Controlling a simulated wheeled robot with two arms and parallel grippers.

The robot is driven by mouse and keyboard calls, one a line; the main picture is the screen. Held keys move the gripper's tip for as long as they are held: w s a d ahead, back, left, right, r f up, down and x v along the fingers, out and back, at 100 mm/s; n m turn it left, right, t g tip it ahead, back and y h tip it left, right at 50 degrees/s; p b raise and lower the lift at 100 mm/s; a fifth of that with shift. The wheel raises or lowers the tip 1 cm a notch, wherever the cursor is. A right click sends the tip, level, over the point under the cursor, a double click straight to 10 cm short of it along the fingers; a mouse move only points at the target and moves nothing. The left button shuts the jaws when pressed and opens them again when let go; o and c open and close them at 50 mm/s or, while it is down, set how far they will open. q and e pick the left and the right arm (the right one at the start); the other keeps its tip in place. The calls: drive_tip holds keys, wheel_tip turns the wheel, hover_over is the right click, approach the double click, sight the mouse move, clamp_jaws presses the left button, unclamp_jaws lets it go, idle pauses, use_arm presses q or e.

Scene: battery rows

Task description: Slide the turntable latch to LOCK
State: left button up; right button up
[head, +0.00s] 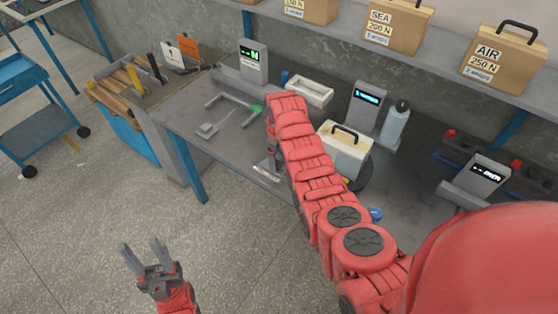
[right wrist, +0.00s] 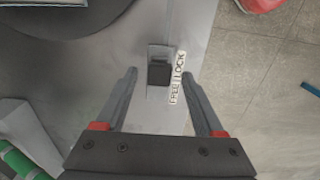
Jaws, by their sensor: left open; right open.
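The latch (right wrist: 159,73) is a small black block in a pale slot in the right wrist view. A white label (right wrist: 177,78) beside it reads FREE at its lower end and LOCK at its upper end. The latch sits near the middle of the label's length; I cannot tell its exact setting. My right gripper (right wrist: 160,76) is open, its fingers on either side of the latch in the picture; contact is unclear. The dark turntable (right wrist: 75,25) fills the upper left. In the head view my left gripper (head: 140,246) is open and empty above the floor.
A cream case with a black handle (head: 344,150) stands on the bench near my right arm. A bottle (head: 396,120), a white tray (head: 309,91) and display units (head: 368,102) stand behind. Labelled cases (head: 398,27) sit on the shelf above. Floor lies before the bench.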

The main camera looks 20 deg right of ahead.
sight(279, 163)
wheel_tip(279, 163, up, 4)
drive_tip(key=shift+w+d+r+b, duration=0.1)
drive_tip(key=shift+w+b, duration=0.05)
drive_tip(key=shift+b, duration=0.65)
wheel_tip(279, 163, up, 13)
drive_tip(key=p, duration=0.8)
drive_tip(key=shift+f+p, duration=0.2)
drive_tip(key=shift+p, duration=0.15)
